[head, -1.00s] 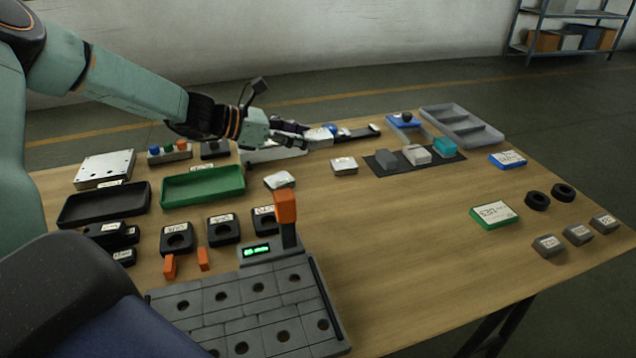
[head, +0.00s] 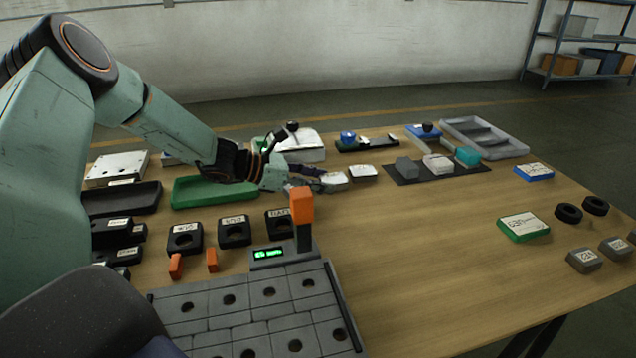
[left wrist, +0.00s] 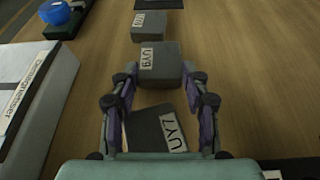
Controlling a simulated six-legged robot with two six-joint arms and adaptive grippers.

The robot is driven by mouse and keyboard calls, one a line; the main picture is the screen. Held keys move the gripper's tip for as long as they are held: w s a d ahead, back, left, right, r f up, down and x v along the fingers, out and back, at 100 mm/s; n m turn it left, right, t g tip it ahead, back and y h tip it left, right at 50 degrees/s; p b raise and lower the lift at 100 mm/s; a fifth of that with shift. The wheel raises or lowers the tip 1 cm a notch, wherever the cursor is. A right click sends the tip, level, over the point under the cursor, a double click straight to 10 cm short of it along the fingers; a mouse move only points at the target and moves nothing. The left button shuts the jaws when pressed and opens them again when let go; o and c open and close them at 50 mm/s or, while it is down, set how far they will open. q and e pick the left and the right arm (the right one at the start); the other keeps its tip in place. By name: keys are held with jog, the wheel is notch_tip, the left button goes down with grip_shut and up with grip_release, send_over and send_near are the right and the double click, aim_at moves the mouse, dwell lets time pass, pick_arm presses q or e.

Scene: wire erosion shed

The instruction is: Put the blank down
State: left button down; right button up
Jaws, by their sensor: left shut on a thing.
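My left gripper (head: 322,183) is shut on a grey blank (head: 335,179) with a white label on its top. In the left wrist view the fingertips (left wrist: 165,82) hold this blank (left wrist: 172,65) by its sides; its label seems to read UY9. It is low over the table; I cannot tell whether it touches the wood. A similar labelled block (head: 363,172) lies just to its right, and it shows at the top of the left wrist view (left wrist: 160,25). Another block marked UY7 (left wrist: 155,132) lies tilted below the fingers, mostly hidden in the head view.
A white-topped machine (head: 302,147) stands behind the gripper; a green tray (head: 212,192) is at left. A dark mat (head: 400,180) with several blocks lies right. Bare wood lies front right.

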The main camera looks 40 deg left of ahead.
pick_arm(q)
jog(key=shift+a+r, duration=0.1)
jog(key=c, duration=0.7)
grip_release()
jog(key=shift+o, duration=0.2)
jog(key=p+v, duration=0.8)
jog(key=v, duration=0.2)
jog(key=shift+r, duration=0.2)
jog(key=shift+s+a+r+p, duration=0.3)
jog(key=shift+s+p, duration=0.25)
jog(key=shift+p, duration=0.4)
jog(key=shift+s+a+f, duration=0.1)
jog(key=shift+s+a, duration=0.1)
jog(key=shift+s, duration=0.05)
